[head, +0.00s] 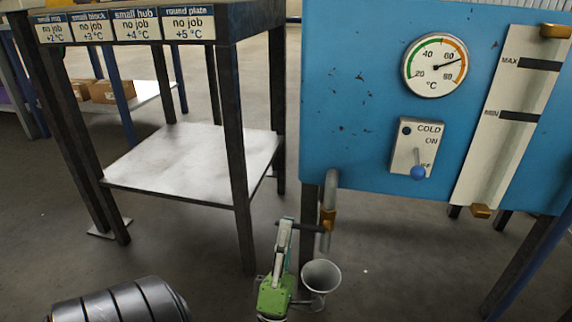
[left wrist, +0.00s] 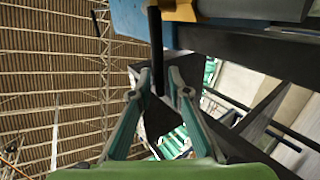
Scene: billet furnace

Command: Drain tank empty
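The blue tank (head: 345,95) stands at the right. A drain pipe (head: 329,190) comes down below it, with a brass valve (head: 328,219) and a dark lever (head: 305,227) pointing left, roughly level. A grey funnel (head: 321,276) stands open below the pipe. My left gripper (head: 284,228) is upright at the lever's outer end. In the left wrist view the dark lever (left wrist: 156,45) reaches between the fingertips of my left gripper (left wrist: 160,78); whether both fingers press on it is unclear. My right gripper is not in view.
The tank carries a round gauge (head: 435,64), a cold-water switch (head: 419,147) with its blue knob down, and a level strip (head: 497,115) marked MAX and MIN. A dark-legged rack with a pale lower shelf (head: 195,165) stands left of my gripper.

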